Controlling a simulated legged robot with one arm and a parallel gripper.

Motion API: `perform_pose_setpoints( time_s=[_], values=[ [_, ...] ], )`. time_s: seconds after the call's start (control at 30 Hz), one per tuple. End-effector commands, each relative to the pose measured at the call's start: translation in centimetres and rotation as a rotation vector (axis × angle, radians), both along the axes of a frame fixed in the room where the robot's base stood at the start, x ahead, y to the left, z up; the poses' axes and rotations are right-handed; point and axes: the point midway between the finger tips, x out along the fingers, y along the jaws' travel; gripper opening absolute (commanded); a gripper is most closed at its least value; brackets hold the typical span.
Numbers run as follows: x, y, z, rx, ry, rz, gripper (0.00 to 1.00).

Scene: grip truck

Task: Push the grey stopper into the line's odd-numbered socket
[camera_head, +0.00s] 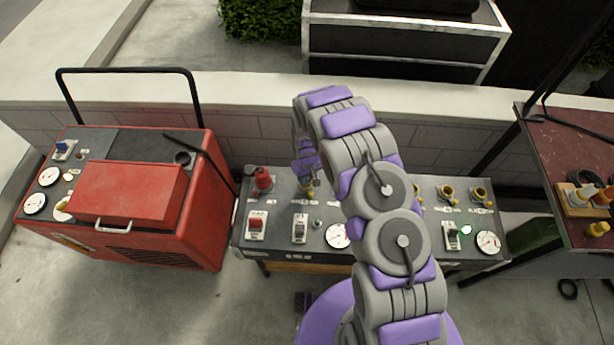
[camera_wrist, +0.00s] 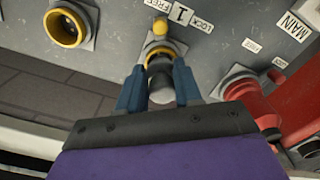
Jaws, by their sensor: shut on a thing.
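My gripper (camera_wrist: 159,70) is shut on the grey stopper (camera_wrist: 162,88), a dark cylinder between its two blue-grey fingers in the wrist view. The stopper's far end meets a yellow-rimmed socket (camera_wrist: 157,50) beside the label "1" (camera_wrist: 181,14) and a "LOCK" label. I cannot tell how deep the stopper sits. A yellow knob (camera_wrist: 160,26) is just beyond that socket. Another yellow socket (camera_wrist: 66,27) to the left looks open and empty. In the head view my gripper (camera_head: 308,183) is at the back left of the grey panel (camera_head: 280,210); the stopper cannot be made out there.
A red fitting (camera_wrist: 250,95) is close right of my gripper; it also shows in the head view (camera_head: 262,179). Two yellow sockets (camera_head: 447,192) (camera_head: 480,193) stand at the panel's right. A red machine (camera_head: 130,195) is at left, a low wall (camera_head: 240,130) behind.

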Motion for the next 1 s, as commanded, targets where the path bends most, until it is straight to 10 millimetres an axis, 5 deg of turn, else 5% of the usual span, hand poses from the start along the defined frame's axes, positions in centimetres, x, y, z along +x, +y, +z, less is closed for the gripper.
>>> perform_pose_setpoints(
  time_s=[1.0],
  values=[
    [0.0,0.0,-1.7,-0.001,0.001,0.0,0.04]
  ],
)
